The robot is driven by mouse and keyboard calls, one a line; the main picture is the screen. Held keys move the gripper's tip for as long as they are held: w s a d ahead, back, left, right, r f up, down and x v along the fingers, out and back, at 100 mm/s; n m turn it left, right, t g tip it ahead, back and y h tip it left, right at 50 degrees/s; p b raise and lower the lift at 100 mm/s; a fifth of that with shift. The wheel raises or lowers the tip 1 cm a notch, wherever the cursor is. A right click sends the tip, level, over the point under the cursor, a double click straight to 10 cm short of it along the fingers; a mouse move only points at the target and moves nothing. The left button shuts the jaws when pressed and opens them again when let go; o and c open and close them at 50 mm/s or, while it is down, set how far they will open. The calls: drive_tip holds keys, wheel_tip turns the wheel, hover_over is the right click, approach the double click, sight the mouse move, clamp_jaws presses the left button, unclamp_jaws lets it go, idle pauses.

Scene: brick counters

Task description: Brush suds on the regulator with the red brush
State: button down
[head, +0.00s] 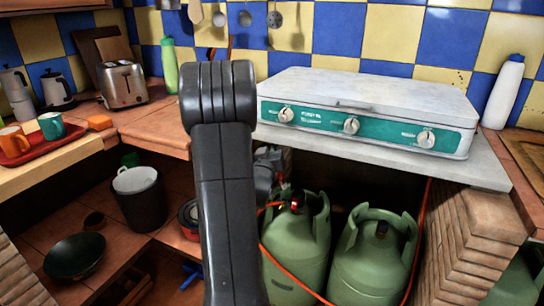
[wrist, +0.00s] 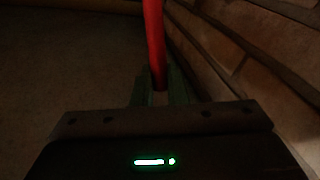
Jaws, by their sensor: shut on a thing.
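In the wrist view my gripper (wrist: 160,88) is shut on a red stick, the handle of the red brush (wrist: 153,40), which runs up out of the picture. Its bristle end is not in view, and I cannot see any suds. In the head view my arm crosses the middle and hides most of my gripper. The regulator (head: 296,204) appears as a small dark and red fitting on top of the left green gas cylinder (head: 296,250), with an orange hose at it. My wrist is close beside it at the upper left; I cannot tell whether brush and regulator touch.
A second green cylinder (head: 370,262) stands to the right under the counter with the white stove (head: 365,98). A brick pier (head: 475,235) bounds this space on the right. A dark bucket (head: 140,200) stands left. The wrist view shows a brick wall (wrist: 235,60) close on the right.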

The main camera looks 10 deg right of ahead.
drive_tip(key=shift+d, duration=0.15)
drive_tip(key=shift+f+b, duration=0.95)
drive_tip(key=shift+f, duration=1.05)
drive_tip(key=shift+f+b, duration=0.5)
drive_tip(key=shift+b, duration=0.1)
drive_tip(key=shift+w+d+b, duration=0.1)
drive_tip(key=shift+w+b, duration=0.1)
drive_tip(key=shift+b, duration=0.1)
drive_tip(key=shift+s, duration=0.1)
drive_tip(key=shift+s+a+b, duration=0.2)
drive_tip(key=shift+a+b, duration=0.05)
drive_tip(key=shift+b, duration=0.15)
drive_tip(key=shift+w+f, duration=0.1)
